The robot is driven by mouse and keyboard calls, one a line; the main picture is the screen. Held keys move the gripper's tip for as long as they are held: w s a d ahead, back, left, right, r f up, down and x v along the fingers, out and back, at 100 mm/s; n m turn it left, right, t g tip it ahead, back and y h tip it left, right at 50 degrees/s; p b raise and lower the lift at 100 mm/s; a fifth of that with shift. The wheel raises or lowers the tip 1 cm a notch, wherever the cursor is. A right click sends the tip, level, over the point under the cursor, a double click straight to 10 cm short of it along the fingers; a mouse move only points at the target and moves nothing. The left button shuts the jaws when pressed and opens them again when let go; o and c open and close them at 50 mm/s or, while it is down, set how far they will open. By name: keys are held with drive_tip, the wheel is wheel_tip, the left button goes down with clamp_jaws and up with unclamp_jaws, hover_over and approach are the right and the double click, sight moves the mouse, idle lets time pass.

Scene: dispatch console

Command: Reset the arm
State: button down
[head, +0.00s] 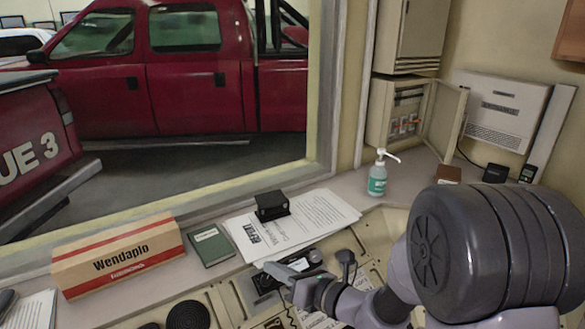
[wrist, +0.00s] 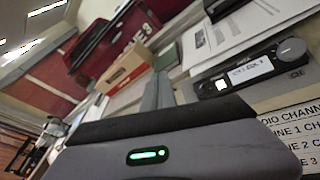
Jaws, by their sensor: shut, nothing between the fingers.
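My gripper (head: 272,267) is low over the console desk in the head view, reaching in from the right. Its narrow grey fingers are together and hold nothing. In the wrist view the fingers (wrist: 157,88) point up and away beyond the grey gripper body with its green light. A black radio unit (wrist: 250,72) with a lit display and a knob lies to the right of the fingers there. In the head view my gripper partly covers that radio. I cannot tell whether the fingers touch anything.
Along the window ledge are a Wendapio box (head: 118,256), a green book (head: 210,245), papers (head: 325,212) with a black block (head: 271,206), and a pump bottle (head: 378,178). An open wall cabinet (head: 403,112) stands at the back right. Red trucks (head: 185,75) are beyond the window.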

drive_tip(key=s+a+r+n+g, duration=0.1)
drive_tip(key=s+r+n+g, duration=0.2)
drive_tip(key=s+n, duration=0.35)
drive_tip(key=s+a+r+n+g, duration=0.2)
drive_tip(key=s+r+n+g, duration=0.1)
drive_tip(key=s+n, duration=0.4)
drive_tip(key=s+d+n+t+h+b, duration=0.1)
drive_tip(key=s+d+n+h, duration=0.4)
drive_tip(key=d, duration=0.4)
drive_tip(key=s+d+n+h+b, duration=0.1)
drive_tip(key=s+d+n+h, duration=0.4)
drive_tip(key=d+n, duration=0.3)
drive_tip(key=shift+s+d+f+n+t, duration=0.35)
drive_tip(key=shift+s+n+t, duration=0.1)
drive_tip(key=shift+s, duration=0.4)
